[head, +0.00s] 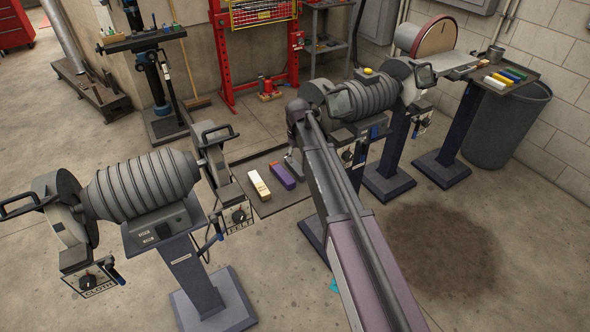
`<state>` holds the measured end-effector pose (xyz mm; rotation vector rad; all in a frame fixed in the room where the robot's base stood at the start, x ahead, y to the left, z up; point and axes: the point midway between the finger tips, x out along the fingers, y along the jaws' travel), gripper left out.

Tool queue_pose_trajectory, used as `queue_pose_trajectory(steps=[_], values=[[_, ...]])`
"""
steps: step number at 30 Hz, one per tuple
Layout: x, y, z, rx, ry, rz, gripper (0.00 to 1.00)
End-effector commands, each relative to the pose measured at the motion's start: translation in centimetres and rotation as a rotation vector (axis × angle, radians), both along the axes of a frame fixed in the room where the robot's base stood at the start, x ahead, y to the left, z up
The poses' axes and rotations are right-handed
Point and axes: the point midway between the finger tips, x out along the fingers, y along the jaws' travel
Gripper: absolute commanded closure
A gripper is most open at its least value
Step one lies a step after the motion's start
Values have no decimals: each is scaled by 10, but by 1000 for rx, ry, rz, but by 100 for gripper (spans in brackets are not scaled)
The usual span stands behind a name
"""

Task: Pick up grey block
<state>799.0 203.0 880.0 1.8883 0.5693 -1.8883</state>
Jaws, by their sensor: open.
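The grey block (293,165) lies at the right end of a short row on a dark tray (268,208) between two grinders. Part of it is hidden beside my arm. A purple block (282,175) lies left of it, and a cream block (259,185) lies left of that. My gripper (293,139) is at the far end of my arm, just above the grey block in the picture. It is open, and its fingers are small and partly hidden. I cannot tell whether it touches the block.
A grinder on a pedestal (142,194) stands at the left; another (365,97) stands right of the tray. A red press frame (222,50) stands behind.

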Motion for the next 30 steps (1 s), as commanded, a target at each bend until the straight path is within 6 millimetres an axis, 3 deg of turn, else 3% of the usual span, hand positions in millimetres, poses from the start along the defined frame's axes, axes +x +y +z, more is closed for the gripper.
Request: queue_pose_trajectory(steps=[11,30], values=[[0,0,-3,0,0,0,34],[-1,2,-46,0,0,0,34]])
